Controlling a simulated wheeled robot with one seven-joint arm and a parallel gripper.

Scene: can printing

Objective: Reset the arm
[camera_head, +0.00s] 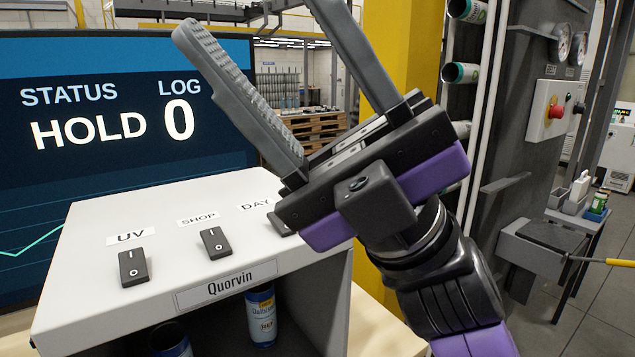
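My gripper (262,75) is raised in the middle of the head view, its two grey fingers pointing up and to the left. The fingers stand wide apart with nothing between them. My black and purple wrist runs down to the lower right. The gripper is in front of a white control box (225,212) labelled Quorvin, and its body covers part of the switch under DAY (280,224). The other switches are the UV switch (134,267) and the SHOP switch (215,243). I cannot tell whether gripper and box touch.
A large screen (115,130) behind the box reads STATUS HOLD and LOG 0. A can (262,318) stands in the box's open front, with another can (170,340) partly visible. At right are a dark machine column with a red emergency button (556,111), and a small table (560,225).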

